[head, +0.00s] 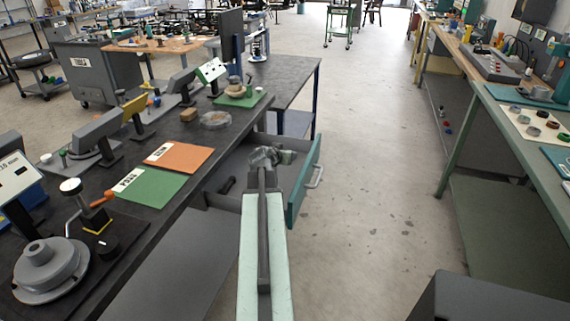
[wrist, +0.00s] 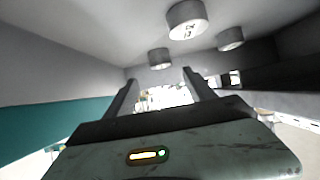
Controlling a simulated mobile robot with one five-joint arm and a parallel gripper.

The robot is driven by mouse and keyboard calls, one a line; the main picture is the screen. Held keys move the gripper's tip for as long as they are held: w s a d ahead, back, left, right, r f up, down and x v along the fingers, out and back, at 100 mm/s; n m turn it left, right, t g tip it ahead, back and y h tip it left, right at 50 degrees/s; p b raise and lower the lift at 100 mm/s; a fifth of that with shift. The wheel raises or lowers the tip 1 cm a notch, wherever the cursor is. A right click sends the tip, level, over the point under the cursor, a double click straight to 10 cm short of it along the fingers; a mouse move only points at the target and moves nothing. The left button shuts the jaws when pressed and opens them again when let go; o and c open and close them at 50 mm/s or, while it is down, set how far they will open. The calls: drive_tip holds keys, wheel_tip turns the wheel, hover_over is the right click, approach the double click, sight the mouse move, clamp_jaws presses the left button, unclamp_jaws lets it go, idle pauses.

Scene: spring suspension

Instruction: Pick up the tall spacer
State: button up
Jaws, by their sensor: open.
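Three grey cylindrical pieces show in the wrist view, where the scene appears upside down: a large one with dark markings (wrist: 187,20), a smaller one (wrist: 159,58) and another to the right (wrist: 230,39). They rest on the pale floor of what looks like the open drawer. I cannot tell for certain which is the tall spacer. My gripper (wrist: 159,77) is open and empty, its fingertips pointing toward the smaller piece, apart from it. In the head view my gripper (head: 266,156) is over the open drawer, and my arm hides part of the drawer's inside.
The drawer's teal front (head: 304,185) with a handle stands to the right of my gripper. The dark workbench (head: 190,150) at left holds a green mat (head: 148,188), an orange mat (head: 180,157) and fixtures. A second bench (head: 500,105) is at right; floor between is clear.

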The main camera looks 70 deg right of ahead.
drive_tip(key=shift+w+f, duration=0.3)
drive_tip(key=shift+f, duration=0.2)
drive_tip(key=shift+w+a+r, duration=0.1)
drive_tip(key=shift+w, duration=0.1)
drive_tip(key=b+x, duration=0.1)
drive_tip(key=x, duration=0.1)
drive_tip(key=b+x, duration=0.1)
drive_tip(key=x, duration=0.2)
drive_tip(key=b+x, duration=0.2)
drive_tip(key=x, duration=0.1)
drive_tip(key=shift+s+r, duration=0.1)
drive_tip(key=shift+s, duration=0.25)
drive_tip(key=shift+r, duration=0.1)
clamp_jaws()
